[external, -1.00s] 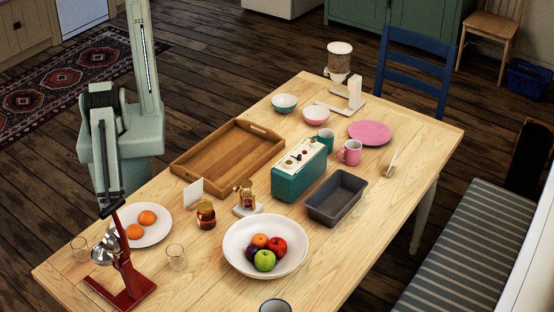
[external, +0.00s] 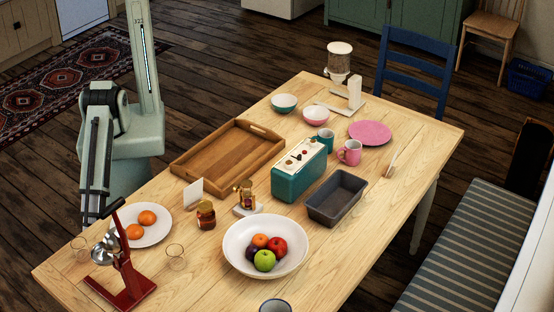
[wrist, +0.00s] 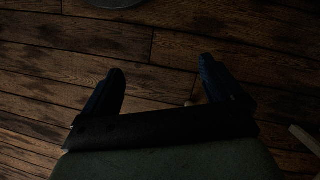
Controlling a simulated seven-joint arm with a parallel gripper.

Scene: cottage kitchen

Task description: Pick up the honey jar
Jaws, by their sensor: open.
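Below the fingers are only dark floorboards. In the external view my arm hangs at the table's left edge, away from the jar, and the fingertips are hard to make out there. The jar is not in the wrist view.
A red citrus press (external: 125,265), a plate (external: 160,235) with oranges and two glasses stand near the jar on the left. A brass-coloured device (external: 245,198) stands to its right, with a white fruit bowl (external: 265,272) in front and a wooden tray (external: 190,163) behind.

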